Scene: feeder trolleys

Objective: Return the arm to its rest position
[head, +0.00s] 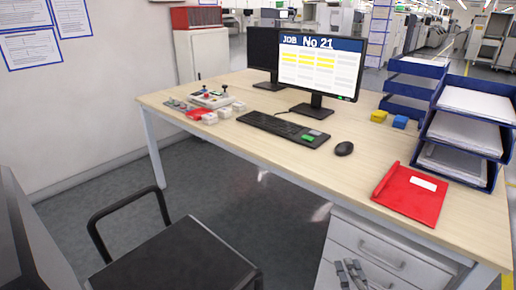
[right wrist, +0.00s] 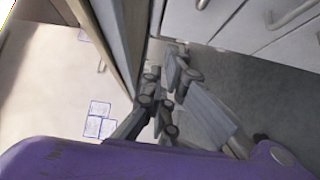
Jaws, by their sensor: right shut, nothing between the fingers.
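My right gripper (head: 351,274) shows at the bottom of the head view. It is in front of the white drawer unit under the desk, below the level of the desk top. Its grey fingers are close together with nothing between them. In the right wrist view the gripper (right wrist: 167,85) points away from the camera, past the purple wrist housing, with drawer fronts and floor behind it. Most of the right arm is hidden. My left gripper is not in view.
The desk (head: 262,150) holds a monitor (head: 320,68), a keyboard (head: 283,128), a mouse (head: 343,149), a red folder (head: 410,195) and paper trays (head: 470,128). The drawer unit (head: 385,252) is close to the gripper. A black chair (head: 178,258) stands at the lower left. Some floor is clear between them.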

